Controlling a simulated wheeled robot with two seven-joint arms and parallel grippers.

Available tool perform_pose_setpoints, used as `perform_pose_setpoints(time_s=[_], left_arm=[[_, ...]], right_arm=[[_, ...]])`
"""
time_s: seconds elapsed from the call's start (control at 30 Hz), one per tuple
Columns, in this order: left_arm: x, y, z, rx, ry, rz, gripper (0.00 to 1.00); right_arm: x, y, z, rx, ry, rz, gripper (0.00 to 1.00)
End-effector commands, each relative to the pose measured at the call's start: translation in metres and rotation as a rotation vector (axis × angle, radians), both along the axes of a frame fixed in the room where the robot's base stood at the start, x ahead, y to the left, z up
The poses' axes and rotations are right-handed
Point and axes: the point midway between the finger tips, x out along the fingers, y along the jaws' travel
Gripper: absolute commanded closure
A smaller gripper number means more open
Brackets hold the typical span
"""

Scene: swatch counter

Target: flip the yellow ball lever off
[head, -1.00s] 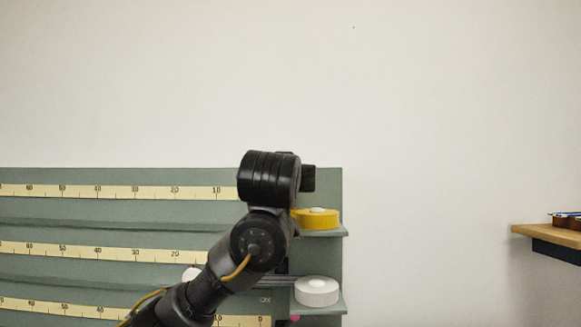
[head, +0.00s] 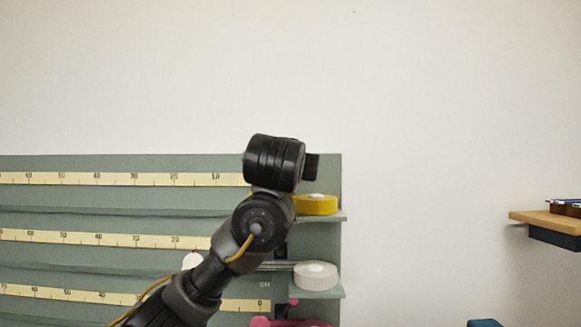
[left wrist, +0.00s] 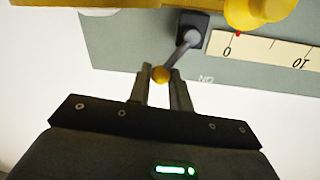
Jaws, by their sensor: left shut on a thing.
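The lever (left wrist: 178,55) shows in the left wrist view, which looks upside down. It runs from a dark base (left wrist: 193,28) on the grey-green board to a yellow ball (left wrist: 160,74) at its tip. My left gripper (left wrist: 162,76) has its two fingers at the ball end and is shut on the lever's ball. The letters ON are printed on the board beside the lever. In the head view my left arm hides the lever and the gripper's fingertips. My right gripper is in neither view.
The board (head: 120,198) carries several ruler strips (head: 110,180). A yellow tape roll (head: 316,205) and a white roll (head: 315,276) sit on small ledges at its right edge. A wooden shelf (head: 548,221) stands out at far right. Pink and blue things show at the bottom edge.

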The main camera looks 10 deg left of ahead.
Motion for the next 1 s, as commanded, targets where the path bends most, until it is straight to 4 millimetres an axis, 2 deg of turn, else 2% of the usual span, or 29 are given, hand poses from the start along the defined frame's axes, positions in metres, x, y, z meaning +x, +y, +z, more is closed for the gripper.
perform_pose_setpoints(time_s=[0.03, 0.17, 0.43, 0.47, 0.6, 1.0], left_arm=[[0.0006, -0.0012, -0.0045, 0.034, 0.009, 0.000, 1.00], [0.0015, -0.0035, -0.0046, 0.095, 0.022, 0.002, 1.00], [0.0018, -0.0045, -0.0047, 0.101, 0.025, 0.001, 1.00], [0.0018, -0.0046, -0.0048, 0.101, 0.026, 0.001, 0.76], [0.0016, -0.0048, -0.0043, 0.100, 0.024, 0.000, 0.58], [-0.0008, -0.0065, -0.0037, 0.099, 0.021, -0.002, 0.58]], right_arm=[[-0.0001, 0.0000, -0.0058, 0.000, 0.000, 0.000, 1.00], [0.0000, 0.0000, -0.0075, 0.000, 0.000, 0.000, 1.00], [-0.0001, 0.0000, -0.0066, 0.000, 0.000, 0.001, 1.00], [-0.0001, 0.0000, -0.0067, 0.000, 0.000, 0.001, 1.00], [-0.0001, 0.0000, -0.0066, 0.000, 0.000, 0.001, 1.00], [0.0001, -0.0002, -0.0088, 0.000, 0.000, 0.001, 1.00]])
